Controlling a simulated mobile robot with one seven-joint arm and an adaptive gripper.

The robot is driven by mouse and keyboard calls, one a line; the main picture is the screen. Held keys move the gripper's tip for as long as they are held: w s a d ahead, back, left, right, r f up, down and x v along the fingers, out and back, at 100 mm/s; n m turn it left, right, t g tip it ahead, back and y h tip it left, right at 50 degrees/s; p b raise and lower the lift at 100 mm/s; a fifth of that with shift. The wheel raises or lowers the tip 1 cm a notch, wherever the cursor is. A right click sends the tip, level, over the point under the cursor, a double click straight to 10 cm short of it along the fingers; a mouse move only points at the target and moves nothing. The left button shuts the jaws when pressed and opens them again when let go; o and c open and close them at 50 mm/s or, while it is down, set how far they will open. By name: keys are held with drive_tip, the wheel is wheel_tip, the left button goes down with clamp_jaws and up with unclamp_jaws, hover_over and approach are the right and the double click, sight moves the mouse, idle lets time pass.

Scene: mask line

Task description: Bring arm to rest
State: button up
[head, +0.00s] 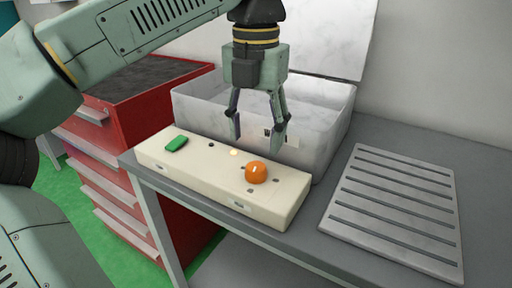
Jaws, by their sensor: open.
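My gripper (258,136) points down with its fingers apart and nothing between them. It hangs in front of the white bin and appears above the back part of the cream box. My arm reaches in from the upper left of the head view.
A cream box (215,182) with an orange knob (256,172), a green block (176,144) and a small glowing light (234,152) lies on the grey table (440,150). Behind it stands an open white bin (325,125). A slotted plate (395,212) lies right; a red drawer cabinet (145,110) stands left.

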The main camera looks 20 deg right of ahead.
drive_tip(key=shift+r, duration=0.35)
